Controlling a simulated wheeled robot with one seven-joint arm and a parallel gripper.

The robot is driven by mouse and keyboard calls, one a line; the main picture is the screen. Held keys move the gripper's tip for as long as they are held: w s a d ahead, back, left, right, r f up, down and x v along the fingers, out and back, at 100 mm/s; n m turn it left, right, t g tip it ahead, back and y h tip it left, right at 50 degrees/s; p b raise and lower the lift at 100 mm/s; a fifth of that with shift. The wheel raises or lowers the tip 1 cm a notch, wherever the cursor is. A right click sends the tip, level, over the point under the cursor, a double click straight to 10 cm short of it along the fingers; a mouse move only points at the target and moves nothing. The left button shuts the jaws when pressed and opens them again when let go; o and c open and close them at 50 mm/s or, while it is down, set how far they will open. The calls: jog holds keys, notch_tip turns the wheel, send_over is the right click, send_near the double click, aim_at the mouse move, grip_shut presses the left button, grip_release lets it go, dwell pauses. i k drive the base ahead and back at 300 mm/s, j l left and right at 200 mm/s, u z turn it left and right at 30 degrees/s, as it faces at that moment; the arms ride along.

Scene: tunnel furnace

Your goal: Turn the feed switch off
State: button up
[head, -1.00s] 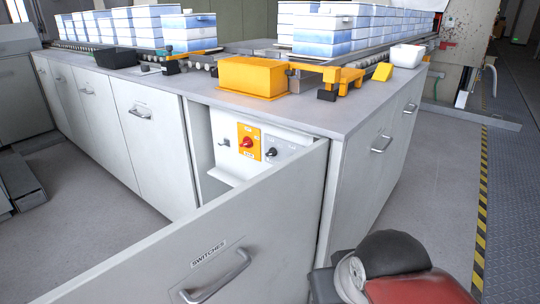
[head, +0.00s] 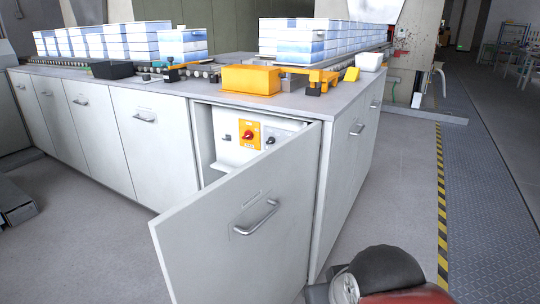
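A pale switch panel (head: 232,154) stands inside the open cabinet, behind its hinged door (head: 240,240). On it are a small toggle (head: 226,137) at the left, a red rotary knob (head: 248,135) on a yellow plate, and a black knob (head: 270,141) at the right. The labels are too small to read, so I cannot tell which one is the feed switch or its setting. The door's edge hides the panel's lower right. My gripper is not in view; only a red and dark part of my arm shows at the bottom right.
The door with its metal handle (head: 255,217) swings out into the floor space in front. The countertop (head: 215,94) holds a yellow box (head: 250,79), a white bin (head: 368,62) and stacked blue-white blocks (head: 183,45). Grey floor is clear left of the door and right of the cabinet.

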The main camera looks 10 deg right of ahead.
aim_at(271, 140)
jog(key=k+j+z, duration=0.2)
jog(key=j, duration=0.2)
jog(key=j+z, duration=0.15)
jog(key=j, duration=0.25)
jog(key=k+j+z, duration=0.2)
jog(key=j, duration=0.15)
jog(key=k+j+z, duration=0.15)
jog(key=j, duration=0.2)
jog(key=j+z, duration=0.3)
jog(key=j, duration=0.4)
jog(key=j+z, duration=0.3)
jog(key=j, duration=0.4)
jog(key=i+j+z, duration=0.2)
jog(key=i+j, duration=0.15)
jog(key=i+j+z, duration=0.15)
jog(key=i+j, duration=0.15)
jog(key=j, duration=0.25)
